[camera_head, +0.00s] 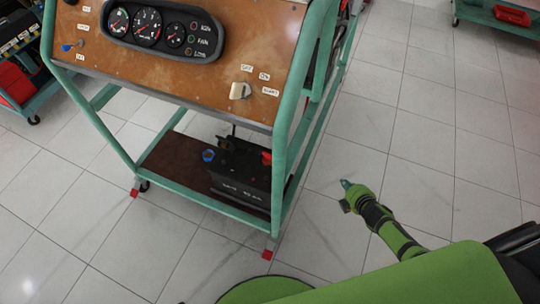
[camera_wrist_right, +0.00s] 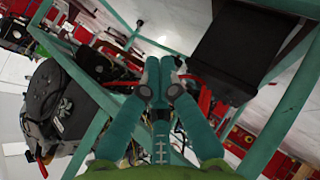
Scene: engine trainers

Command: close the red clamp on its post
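The red clamp (camera_head: 266,157) shows as a small red patch at the top right edge of the black battery (camera_head: 250,185). The battery sits on the low shelf of the engine trainer. The post is too small to make out, and I cannot tell whether the clamp is open. My right gripper (camera_head: 346,184) is to the right of the trainer frame, apart from the battery. In the right wrist view its teal fingers (camera_wrist_right: 161,64) come together at the tips with nothing visible between them. My left gripper is not in view.
The trainer's teal frame (camera_head: 283,150) stands between my right gripper and the battery. The gauge panel (camera_head: 190,75) overhangs the shelf (camera_head: 175,165). A blue cap-like part (camera_head: 208,155) is at the battery's left. Tiled floor (camera_head: 420,150) to the right is clear.

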